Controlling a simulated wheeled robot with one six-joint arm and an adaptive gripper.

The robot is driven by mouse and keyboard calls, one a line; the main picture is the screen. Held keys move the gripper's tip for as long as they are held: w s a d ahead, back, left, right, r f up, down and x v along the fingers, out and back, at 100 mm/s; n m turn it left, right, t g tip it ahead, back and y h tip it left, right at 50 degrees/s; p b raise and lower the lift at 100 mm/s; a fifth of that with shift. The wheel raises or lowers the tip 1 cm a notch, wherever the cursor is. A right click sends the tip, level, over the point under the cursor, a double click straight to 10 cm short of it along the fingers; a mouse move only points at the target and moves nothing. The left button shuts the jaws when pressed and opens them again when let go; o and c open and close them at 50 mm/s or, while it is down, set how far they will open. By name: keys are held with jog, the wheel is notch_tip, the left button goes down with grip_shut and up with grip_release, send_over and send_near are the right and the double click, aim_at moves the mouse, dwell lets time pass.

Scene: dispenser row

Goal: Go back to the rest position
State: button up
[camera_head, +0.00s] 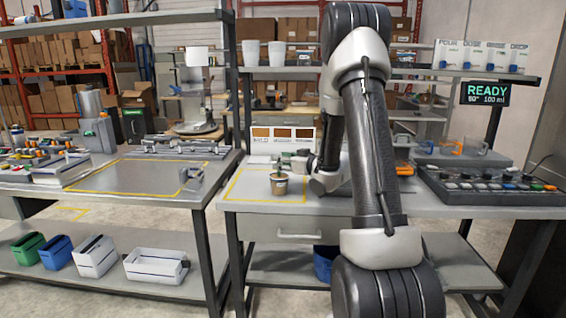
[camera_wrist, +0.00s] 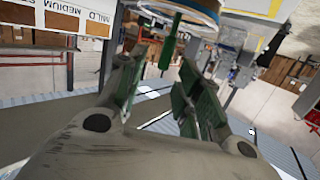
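My arm reaches over the right-hand bench, and my gripper (camera_head: 298,161) is low over it, just beside and above a small brown cup (camera_head: 279,186). The cup stands upright inside a yellow outline on the bench top. In the wrist view the fingers of my gripper (camera_wrist: 160,95) are spread, with green pads and a clear gap between them. A round brown surface with a blue rim (camera_wrist: 185,10), apparently the cup's top, is at the upper edge there. A green stick-like piece (camera_wrist: 168,52) stands out from it, apart from the fingers as far as I can tell.
A card with MILD and MEDIUM labels (camera_head: 283,140) stands behind the cup. A black button panel (camera_head: 490,186) and a READY display (camera_head: 486,93) are at right. White cups (camera_head: 276,53) sit on the shelf above.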

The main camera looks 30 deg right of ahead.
jog(key=s+r+m+g+h, duration=0.1)
jog(key=s+r+g+h, duration=0.2)
jog(key=s+r, duration=0.35)
jog(key=s+r+m+g+h, duration=0.1)
jog(key=s+r+g+h, duration=0.25)
jog(key=s, duration=0.65)
jog(key=s+a+g+y, duration=0.1)
jog(key=s+a, duration=0.4)
jog(key=s, duration=0.6)
jog(key=s+a+f+m+g+y, duration=0.1)
jog(key=s+a+g, duration=0.3)
jog(key=s, duration=0.7)
jog(key=shift+s+a+f, duration=0.2)
jog(key=shift+a, duration=0.5)
